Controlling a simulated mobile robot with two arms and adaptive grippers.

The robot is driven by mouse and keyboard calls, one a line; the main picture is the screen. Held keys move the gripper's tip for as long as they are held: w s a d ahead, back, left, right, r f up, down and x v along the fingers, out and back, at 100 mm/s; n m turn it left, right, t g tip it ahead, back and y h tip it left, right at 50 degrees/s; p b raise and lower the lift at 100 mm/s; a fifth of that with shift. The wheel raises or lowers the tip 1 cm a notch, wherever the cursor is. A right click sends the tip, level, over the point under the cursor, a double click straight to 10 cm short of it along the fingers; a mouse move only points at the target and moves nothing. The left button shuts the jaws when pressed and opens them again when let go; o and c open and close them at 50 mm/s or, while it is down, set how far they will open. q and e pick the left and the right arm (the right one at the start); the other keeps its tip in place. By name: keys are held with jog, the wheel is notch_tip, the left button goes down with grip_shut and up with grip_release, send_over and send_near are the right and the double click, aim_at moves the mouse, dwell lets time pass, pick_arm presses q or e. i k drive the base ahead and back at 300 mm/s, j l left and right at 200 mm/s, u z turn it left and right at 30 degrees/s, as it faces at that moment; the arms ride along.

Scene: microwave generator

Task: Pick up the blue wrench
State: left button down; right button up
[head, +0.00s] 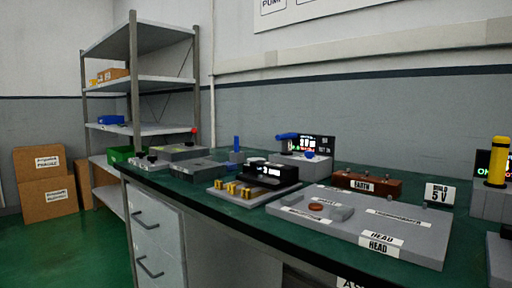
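I cannot make out a clear wrench shape in the head view. Several small blue items show. A blue elongated piece (287,136) lies level on top of a grey device with a small display. An upright blue peg (237,144) stands at the back of the green bench. A blue box-like item (111,120) sits on a middle shelf of the rack. Which of these, if any, is the blue wrench is too small to tell. Neither of my grippers is in view.
The green-topped bench (190,192) holds a grey board (416,248) with labels, a black unit with brass parts (270,173) and a brown EARTH block (366,185). A metal shelf rack (140,83) and cardboard boxes (50,210) stand left. Green floor is clear at lower left.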

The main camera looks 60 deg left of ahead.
aim_at(286, 143)
jog(key=u, duration=1.8)
jog(key=i+j, duration=0.1)
jog(key=j+z, duration=0.05)
jog(key=j, duration=0.05)
